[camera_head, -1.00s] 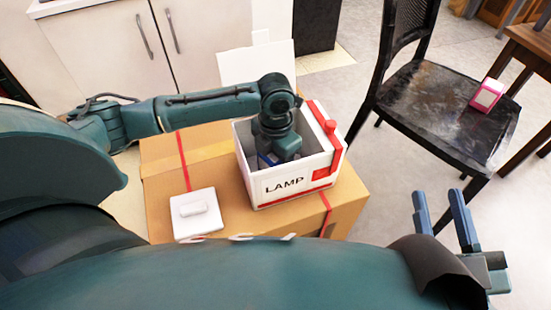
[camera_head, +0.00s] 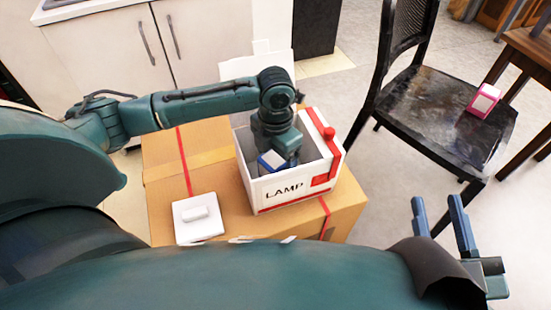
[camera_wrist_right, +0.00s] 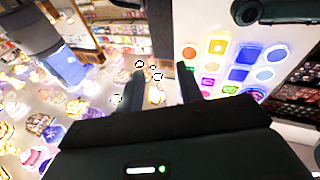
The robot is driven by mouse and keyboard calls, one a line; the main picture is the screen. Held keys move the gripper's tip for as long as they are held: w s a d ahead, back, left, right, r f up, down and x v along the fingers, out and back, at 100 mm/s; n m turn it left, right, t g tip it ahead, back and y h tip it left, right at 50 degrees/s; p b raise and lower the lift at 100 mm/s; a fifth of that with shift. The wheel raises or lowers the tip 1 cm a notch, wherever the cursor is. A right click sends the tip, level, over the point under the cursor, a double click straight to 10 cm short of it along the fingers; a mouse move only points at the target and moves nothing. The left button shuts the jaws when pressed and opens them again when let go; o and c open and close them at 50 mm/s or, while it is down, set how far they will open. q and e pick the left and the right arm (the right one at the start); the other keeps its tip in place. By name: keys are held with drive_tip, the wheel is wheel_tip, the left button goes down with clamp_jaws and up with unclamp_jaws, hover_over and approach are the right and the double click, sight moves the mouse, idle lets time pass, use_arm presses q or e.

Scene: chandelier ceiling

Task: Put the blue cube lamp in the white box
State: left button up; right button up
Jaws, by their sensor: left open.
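The white box (camera_head: 256,193) has red trim and the word LAMP. It stands open on a cardboard carton. My left gripper (camera_head: 279,149) reaches down into the box from above; its jaws are open, with the fingertips largely hidden. The blue cube lamp (camera_head: 271,161), blue with a pale face, shows inside the box by the front wall, just below the left gripper. Whether it touches the box floor or a finger is hidden. My right gripper (camera_head: 437,210) is open and empty at the lower right, and its fingers show in the wrist view (camera_wrist_right: 160,92).
The cardboard carton (camera_head: 165,180) carries a white square lid-like piece (camera_head: 198,227) left of the box. White cabinets (camera_head: 110,70) stand behind. Floor is clear between carton and chair.

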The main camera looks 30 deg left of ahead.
use_arm(q)
wheel_tip(320, 180, up, 7)
drive_tip(key=p, duration=0.2)
drive_tip(key=shift+r+p, duration=0.2)
drive_tip(key=shift+p, duration=0.2)
drive_tip(key=shift+r, duration=0.6)
use_arm(e)
drive_tip(key=shift+s+d+f+n+g+h, duration=0.3)
drive_tip(key=shift+d+f+g+h, duration=0.1)
drive_tip(key=shift+f, duration=0.25)
drive_tip(key=shift+w, duration=0.1)
